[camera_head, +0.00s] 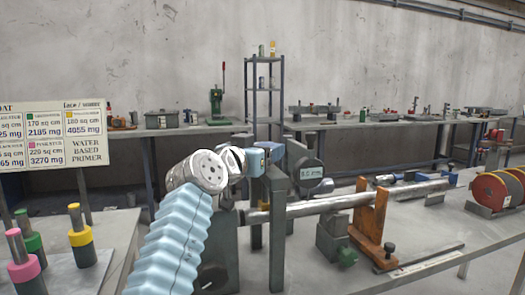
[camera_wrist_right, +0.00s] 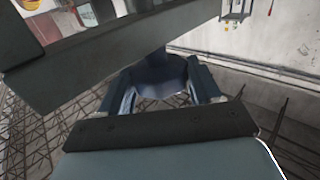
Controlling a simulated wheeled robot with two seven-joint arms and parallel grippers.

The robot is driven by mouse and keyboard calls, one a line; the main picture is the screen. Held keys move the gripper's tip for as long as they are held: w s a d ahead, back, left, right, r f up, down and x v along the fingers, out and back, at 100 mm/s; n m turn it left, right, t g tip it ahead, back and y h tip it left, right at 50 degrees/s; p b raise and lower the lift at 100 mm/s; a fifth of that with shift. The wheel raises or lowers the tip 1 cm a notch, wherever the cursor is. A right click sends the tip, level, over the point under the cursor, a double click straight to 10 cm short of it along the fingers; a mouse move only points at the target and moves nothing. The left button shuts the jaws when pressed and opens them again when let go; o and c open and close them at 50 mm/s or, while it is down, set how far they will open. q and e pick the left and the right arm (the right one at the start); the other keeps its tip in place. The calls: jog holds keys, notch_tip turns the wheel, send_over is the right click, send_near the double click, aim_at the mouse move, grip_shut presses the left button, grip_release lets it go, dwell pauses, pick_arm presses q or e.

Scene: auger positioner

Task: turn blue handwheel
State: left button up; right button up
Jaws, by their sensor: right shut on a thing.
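My right arm with its light blue sleeve reaches up from the bottom in the head view. Its gripper (camera_head: 267,154) is at the machine on the table, beside a dark grey upright post. In the right wrist view, a dark blue part, which looks like the blue handwheel (camera_wrist_right: 160,72), sits between the two fingers of my right gripper (camera_wrist_right: 160,88). The gripper is shut on it. The handwheel's full outline is hidden, and in the head view I cannot separate it from the gripper. My left gripper is not in view.
A long metal tube (camera_head: 325,206) runs right from the machine, past an orange bracket (camera_head: 369,222). Red reels (camera_head: 492,192) stand far right. Pink, green and yellow-banded cylinders (camera_head: 83,240) stand at left below a sign (camera_head: 55,135). A bench lines the back wall.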

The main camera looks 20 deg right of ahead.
jog(key=shift+r, duration=0.2)
jog(key=o, duration=1)
jog(key=shift+f, duration=0.1)
jog(key=shift+b+v, duration=1.3)
jog(key=shift+v, duration=5.65)
